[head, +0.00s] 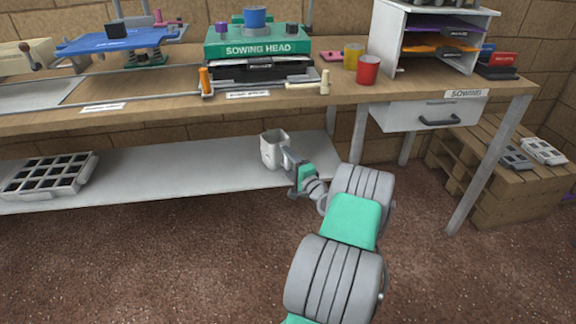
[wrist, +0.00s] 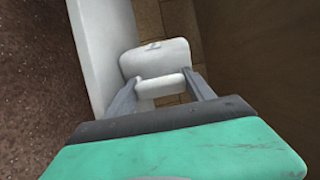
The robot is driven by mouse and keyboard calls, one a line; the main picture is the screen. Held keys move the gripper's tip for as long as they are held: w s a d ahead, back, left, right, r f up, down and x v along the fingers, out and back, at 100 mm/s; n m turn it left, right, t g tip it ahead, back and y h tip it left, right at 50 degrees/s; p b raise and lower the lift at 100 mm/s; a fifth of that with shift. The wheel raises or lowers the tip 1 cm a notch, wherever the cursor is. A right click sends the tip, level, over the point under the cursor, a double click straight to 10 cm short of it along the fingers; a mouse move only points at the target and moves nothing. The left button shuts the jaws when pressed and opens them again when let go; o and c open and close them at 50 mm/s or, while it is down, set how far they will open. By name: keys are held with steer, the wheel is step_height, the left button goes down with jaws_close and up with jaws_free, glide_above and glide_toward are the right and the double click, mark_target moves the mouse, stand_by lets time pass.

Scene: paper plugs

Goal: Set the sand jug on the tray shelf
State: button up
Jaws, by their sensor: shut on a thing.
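The sand jug (head: 271,152) is a pale grey-white vessel, upright over the right part of the tray shelf (head: 195,165), the long grey lower shelf under the bench. My gripper (head: 288,157) is at the jug's right side, shut on it. In the wrist view, the two fingers of my gripper (wrist: 162,84) close on the pale handle bar of the jug (wrist: 153,58). I cannot tell whether the jug's base touches the shelf or hangs just above it. The jug's contents are not visible.
A white seed tray (head: 48,175) with dark cells sits at the shelf's left end. The shelf's middle is bare. The wooden bench top (head: 170,90) is above, with a drawer (head: 428,112) and a metal leg (head: 490,165) to the right. A brick wall stands behind.

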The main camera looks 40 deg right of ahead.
steer(key=o, duration=1.5)
steer(key=shift+r, duration=0.1)
steer(key=shift+s, duration=0.3)
steer(key=p+v, duration=0.3)
steer(key=v, duration=0.8)
steer(key=w+a+n+g+y, duration=0.3)
steer(key=w+a+n+y, duration=0.4)
steer(key=a, duration=0.6)
steer(key=w+a+n+g+y, duration=0.15)
steer(key=a+n+g, duration=0.5)
steer(key=a, duration=0.75)
steer(key=s+a+r+n+g+h, duration=0.2)
steer(key=s+a, duration=0.4)
steer(key=s, duration=0.3)
steer(key=s+a+r+n+g+h, duration=0.2)
steer(key=s+a+r+n+g, duration=0.1)
steer(key=s, duration=0.6)
steer(key=a+n+g, duration=0.1)
steer(key=a+n, duration=0.1)
steer(key=a, duration=0.1)
steer(key=shift+a+b, duration=0.2)
steer(key=shift+b, duration=0.1)
